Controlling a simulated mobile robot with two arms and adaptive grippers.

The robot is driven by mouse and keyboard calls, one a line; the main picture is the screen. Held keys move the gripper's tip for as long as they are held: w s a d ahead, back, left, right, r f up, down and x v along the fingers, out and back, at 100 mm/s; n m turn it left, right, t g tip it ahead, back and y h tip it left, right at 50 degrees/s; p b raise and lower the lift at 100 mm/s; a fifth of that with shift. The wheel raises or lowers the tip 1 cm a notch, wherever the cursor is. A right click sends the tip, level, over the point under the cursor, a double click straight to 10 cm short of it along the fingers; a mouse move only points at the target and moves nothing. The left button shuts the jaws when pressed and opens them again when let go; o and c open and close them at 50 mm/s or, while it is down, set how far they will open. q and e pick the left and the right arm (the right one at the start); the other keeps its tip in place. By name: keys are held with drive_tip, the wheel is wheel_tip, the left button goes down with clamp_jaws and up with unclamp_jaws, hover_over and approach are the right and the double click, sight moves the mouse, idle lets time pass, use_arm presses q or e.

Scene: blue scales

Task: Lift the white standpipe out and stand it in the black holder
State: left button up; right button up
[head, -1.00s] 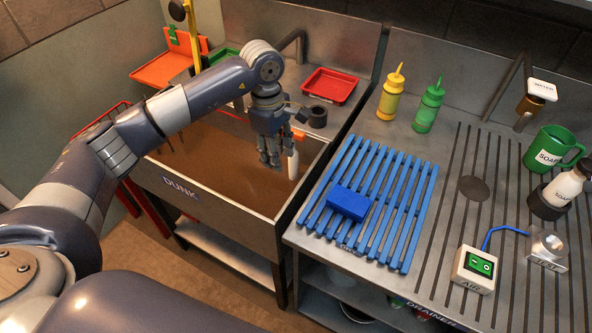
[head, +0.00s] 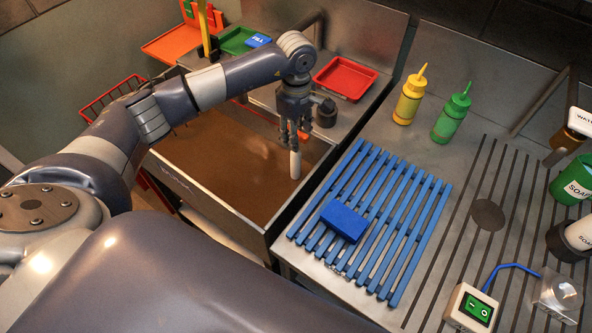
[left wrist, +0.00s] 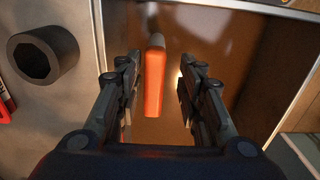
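The white standpipe (head: 295,165) stands roughly upright in the brown liquid of the sink (head: 215,220); its lower part is hidden. My left gripper (head: 294,141) points down just above it, fingers apart. In the left wrist view the fingers (left wrist: 158,90) are open, with a gap on either side of an orange piece with a paler far end (left wrist: 155,75); I cannot tell whether this is the standpipe. My right gripper is out of view.
A red tray (head: 346,78) lies behind the holder. Right of the sink, a blue slatted rack (head: 413,215) carries a blue block (head: 344,221). Yellow (head: 409,96) and green (head: 452,114) bottles stand behind it. The sink's rim is close to my gripper.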

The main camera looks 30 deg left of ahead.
sight(295, 157)
use_arm(q)
drive_tip(key=shift+f, duration=0.3)
drive_tip(key=f, duration=0.1)
drive_tip(key=f+p, duration=0.1)
drive_tip(key=f, duration=0.1)
drive_tip(key=f+p, duration=0.1)
drive_tip(key=shift+w+a+f, duration=0.15)
drive_tip(key=shift+w+f, duration=0.1)
drive_tip(key=shift+w, duration=0.05)
drive_tip(key=shift+f, duration=0.3)
drive_tip(key=shift+c, duration=0.8)
clamp_jaws()
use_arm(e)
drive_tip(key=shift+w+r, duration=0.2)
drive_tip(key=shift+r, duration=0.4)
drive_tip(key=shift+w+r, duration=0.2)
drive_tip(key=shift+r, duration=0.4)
